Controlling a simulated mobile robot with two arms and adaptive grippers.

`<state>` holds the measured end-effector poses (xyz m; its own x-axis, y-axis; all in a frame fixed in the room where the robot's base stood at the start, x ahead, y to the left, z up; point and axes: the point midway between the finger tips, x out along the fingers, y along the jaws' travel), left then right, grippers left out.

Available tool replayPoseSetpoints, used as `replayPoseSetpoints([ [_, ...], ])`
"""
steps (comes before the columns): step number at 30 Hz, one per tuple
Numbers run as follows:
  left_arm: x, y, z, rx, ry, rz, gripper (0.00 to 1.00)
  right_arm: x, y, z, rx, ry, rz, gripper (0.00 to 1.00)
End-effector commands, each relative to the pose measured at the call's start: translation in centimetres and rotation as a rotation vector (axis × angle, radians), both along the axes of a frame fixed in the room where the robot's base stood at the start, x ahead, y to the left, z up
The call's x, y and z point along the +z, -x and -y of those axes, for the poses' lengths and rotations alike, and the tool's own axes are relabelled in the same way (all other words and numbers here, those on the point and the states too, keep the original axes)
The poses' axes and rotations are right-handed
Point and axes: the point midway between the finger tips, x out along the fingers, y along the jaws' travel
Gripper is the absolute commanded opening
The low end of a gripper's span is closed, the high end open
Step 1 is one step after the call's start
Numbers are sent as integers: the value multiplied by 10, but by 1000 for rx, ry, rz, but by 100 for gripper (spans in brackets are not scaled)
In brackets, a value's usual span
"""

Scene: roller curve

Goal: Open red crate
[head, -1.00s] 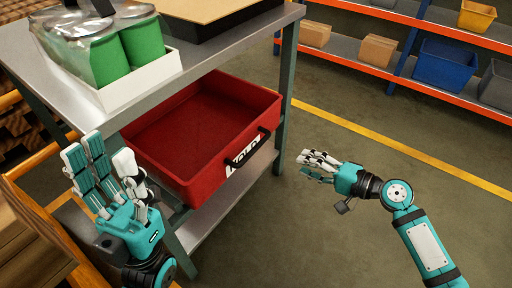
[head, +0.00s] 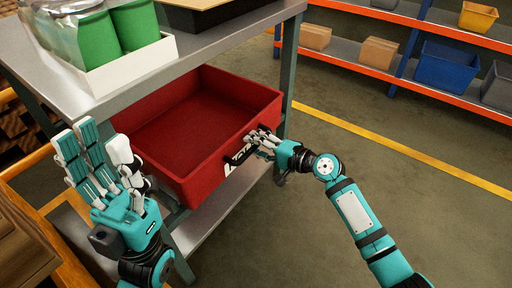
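The red crate (head: 190,174) sits under the top of a grey metal table, pulled partly out like a drawer, its empty inside visible. A white label (head: 233,160) and a black handle are on its front. My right gripper (head: 260,138) is at the crate's front, its fingers at the black handle and covering part of it and of the label. Whether the fingers are closed around the handle is too small to tell. My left gripper (head: 95,155) is open and empty, fingers spread upward, left of the crate's near corner.
The table (head: 200,50) carries a white box (head: 130,68) with green cans and a black tray (head: 205,15). A lower shelf (head: 215,222) lies beneath the crate. Wooden boxes stand at the lower left. Floor on the right is clear, with orange shelving behind.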

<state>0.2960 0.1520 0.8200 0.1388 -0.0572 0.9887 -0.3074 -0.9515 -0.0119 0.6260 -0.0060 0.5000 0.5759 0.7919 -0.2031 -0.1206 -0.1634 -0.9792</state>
Motion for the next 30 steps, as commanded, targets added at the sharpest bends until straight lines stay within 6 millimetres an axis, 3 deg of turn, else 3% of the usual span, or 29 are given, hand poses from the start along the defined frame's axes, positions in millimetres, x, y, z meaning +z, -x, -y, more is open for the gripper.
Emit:
replayPoseSetpoints([
  [8,1,0,0,0,0,3,40,-1,-1,-2,0,0,-1,38],
  [18,1,0,0,0,0,3,40,0,-1,-1,0,1,-1,0],
  [30,1,0,0,0,0,3,40,-1,-1,-1,1,1,-1,0],
])
